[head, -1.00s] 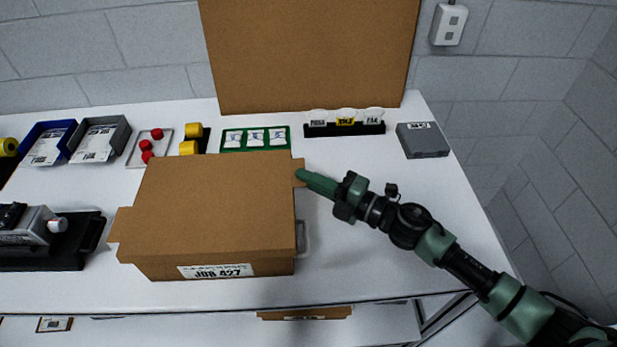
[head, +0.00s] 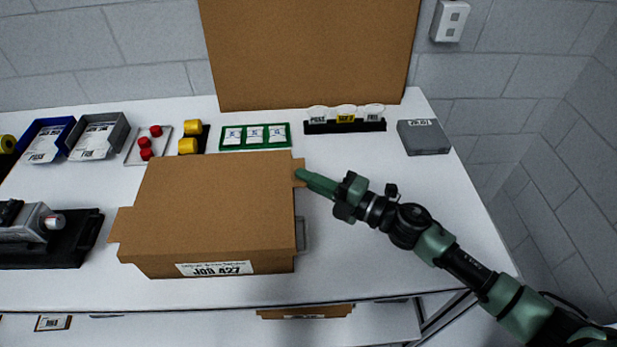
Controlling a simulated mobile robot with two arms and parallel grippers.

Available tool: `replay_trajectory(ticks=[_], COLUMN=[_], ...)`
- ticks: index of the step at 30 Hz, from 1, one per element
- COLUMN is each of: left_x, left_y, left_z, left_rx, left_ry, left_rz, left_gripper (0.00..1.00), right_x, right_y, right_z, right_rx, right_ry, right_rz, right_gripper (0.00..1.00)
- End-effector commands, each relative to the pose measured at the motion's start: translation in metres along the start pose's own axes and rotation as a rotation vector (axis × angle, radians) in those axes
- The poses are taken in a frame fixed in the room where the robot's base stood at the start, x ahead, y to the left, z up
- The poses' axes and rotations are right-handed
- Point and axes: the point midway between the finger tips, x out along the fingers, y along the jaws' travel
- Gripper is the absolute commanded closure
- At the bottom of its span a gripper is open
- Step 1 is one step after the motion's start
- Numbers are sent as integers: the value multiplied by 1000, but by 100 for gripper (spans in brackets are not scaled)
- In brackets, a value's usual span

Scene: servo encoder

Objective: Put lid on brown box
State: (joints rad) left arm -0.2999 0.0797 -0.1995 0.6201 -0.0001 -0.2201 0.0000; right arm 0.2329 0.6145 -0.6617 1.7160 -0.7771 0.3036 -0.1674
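The brown lid (head: 215,205) is a flat cardboard panel with a tab at its far right corner and another at its left. It covers the brown box (head: 275,266), whose front wall carries a "JOB 427" label. Whether the lid rests on the box or hangs just above it cannot be told. My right gripper (head: 304,176) reaches in from the right and is shut on the lid's far right tab. My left gripper is not in view. The inside of the box is hidden.
A grey piece (head: 302,235) sticks out beside the box's right side. Behind are a green tray (head: 226,146), a black rack of cups (head: 345,128) and a grey box (head: 423,138). A black tray (head: 80,243) stands left. The table's right part is clear.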

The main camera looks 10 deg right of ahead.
Motion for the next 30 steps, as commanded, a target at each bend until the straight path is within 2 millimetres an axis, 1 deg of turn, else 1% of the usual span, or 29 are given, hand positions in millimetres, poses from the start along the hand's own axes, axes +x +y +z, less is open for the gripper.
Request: replay_trajectory(ticks=[23,24,26,27,30], left_x=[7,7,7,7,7], left_y=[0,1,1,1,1], left_z=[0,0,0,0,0], left_rx=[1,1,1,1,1], left_ry=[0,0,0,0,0], left_rz=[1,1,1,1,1], left_gripper=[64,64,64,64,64], right_x=[0,0,0,0,0], right_y=[-8,-8,-8,-8,-8], right_z=[0,0,0,0,0], right_rx=[1,1,1,1,1], right_ry=[0,0,0,0,0], right_rz=[1,1,1,1,1], right_gripper=[100,95,78,72,72])
